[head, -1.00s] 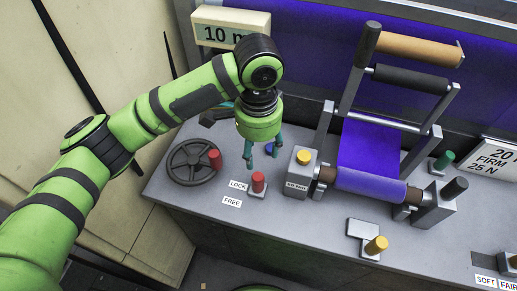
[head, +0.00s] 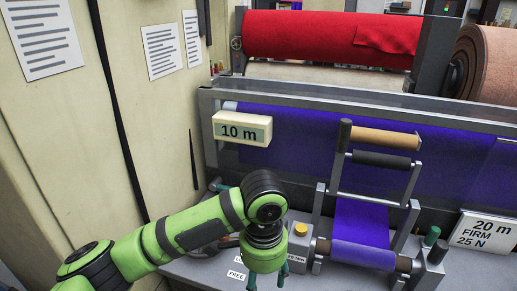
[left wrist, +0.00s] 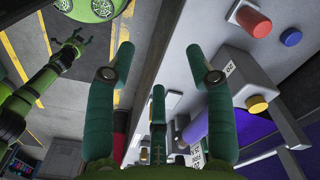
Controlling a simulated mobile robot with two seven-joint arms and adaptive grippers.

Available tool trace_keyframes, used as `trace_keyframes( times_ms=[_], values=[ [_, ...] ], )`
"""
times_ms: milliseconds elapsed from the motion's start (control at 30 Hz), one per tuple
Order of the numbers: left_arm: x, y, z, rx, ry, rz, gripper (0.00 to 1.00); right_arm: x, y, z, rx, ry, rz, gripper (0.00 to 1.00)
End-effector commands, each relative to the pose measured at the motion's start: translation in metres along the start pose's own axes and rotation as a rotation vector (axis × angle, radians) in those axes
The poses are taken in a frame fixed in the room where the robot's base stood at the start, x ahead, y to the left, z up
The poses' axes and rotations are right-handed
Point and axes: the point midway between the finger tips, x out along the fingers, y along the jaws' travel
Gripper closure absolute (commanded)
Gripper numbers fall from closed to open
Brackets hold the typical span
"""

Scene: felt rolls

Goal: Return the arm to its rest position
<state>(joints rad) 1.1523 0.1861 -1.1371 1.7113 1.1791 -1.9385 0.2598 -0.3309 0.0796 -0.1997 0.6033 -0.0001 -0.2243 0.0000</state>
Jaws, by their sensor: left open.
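My left arm (head: 185,238) comes in from the lower left of the head view and bends down at a dark joint. Its gripper (head: 268,280) points down at the bottom edge, at the front left of the grey console, with its fingertips partly cut off. In the left wrist view the teal fingers of this gripper (left wrist: 160,68) are spread apart with nothing between them. They hang beside the console's front edge, with floor below. Another green arm of mine (left wrist: 40,85) shows at the left of the left wrist view; its dark gripper (left wrist: 75,40) is too small to judge.
In the head view, a frame with a purple felt roll (head: 362,255) is to the right. A cream wall (head: 110,110) stands left.

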Motion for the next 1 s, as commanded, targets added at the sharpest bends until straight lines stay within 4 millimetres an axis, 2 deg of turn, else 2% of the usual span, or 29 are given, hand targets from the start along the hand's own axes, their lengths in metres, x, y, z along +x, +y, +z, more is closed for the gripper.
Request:
trace_keyframes(
  times_ms=[33, 133, 400, 567, 667, 767, 867, 1000],
  values=[
    [0.01, 0.009, -0.002, 0.004, 0.026, 0.027, 0.46, 0.001, 0.0, -0.001, 0.0, 0.001, 0.0, 0.42],
    [0.021, 0.02, -0.006, 0.003, 0.082, 0.058, 0.46, 0.0, 0.001, -0.008, 0.0, 0.011, 0.002, 0.42],
    [0.052, 0.048, -0.011, -0.064, 0.258, 0.145, 0.46, 0.0, 0.008, -0.052, -0.001, 0.085, 0.01, 0.42],
    [0.075, 0.059, -0.002, -0.191, 0.387, 0.187, 0.46, 0.0, 0.009, -0.055, 0.0, 0.086, 0.011, 0.42],
    [0.091, 0.058, 0.014, -0.305, 0.449, 0.187, 0.46, 0.0, 0.006, -0.042, 0.0, 0.066, 0.008, 0.42],
    [0.11, 0.055, 0.04, -0.432, 0.481, 0.166, 0.46, 0.0, 0.004, -0.025, 0.0, 0.039, 0.005, 0.42],
    [0.129, 0.051, 0.075, -0.562, 0.483, 0.121, 0.46, 0.0, 0.003, -0.018, 0.0, 0.026, 0.004, 0.42],
    [0.15, 0.048, 0.127, -0.703, 0.447, 0.042, 0.46, 0.0, 0.004, -0.022, 0.0, 0.033, 0.005, 0.42]
  ],
)
